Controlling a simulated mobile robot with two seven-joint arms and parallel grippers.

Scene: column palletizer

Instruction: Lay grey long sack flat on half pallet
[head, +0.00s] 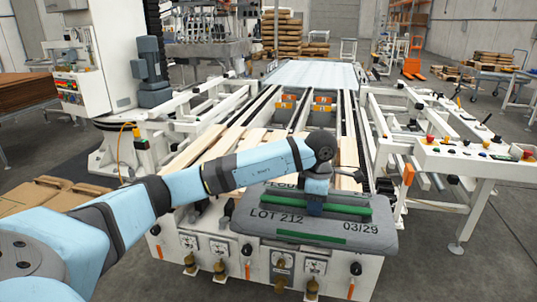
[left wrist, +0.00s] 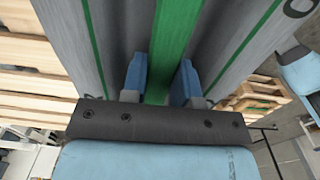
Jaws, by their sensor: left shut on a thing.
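The grey long sack (head: 290,223) has green stripes and the print "LOT 212" and "03/29". It is roughly level over the near end of the machine bed in the head view. My left gripper (head: 314,208) comes down on its middle from above. In the left wrist view the gripper (left wrist: 160,85) is shut on the sack (left wrist: 218,30), its fingers on either side of the green band. Pale wooden slats (left wrist: 30,82) show beside the sack in the left wrist view. I cannot tell whether they are the half pallet or whether the sack touches them. My right gripper is not in view.
Long wooden boards (head: 197,148) lie along the machine bed left of the sack. A control panel (head: 480,155) with buttons stands at the right. Brown flat packages (head: 38,192) lie at the lower left. Open floor (head: 455,270) shows at the lower right.

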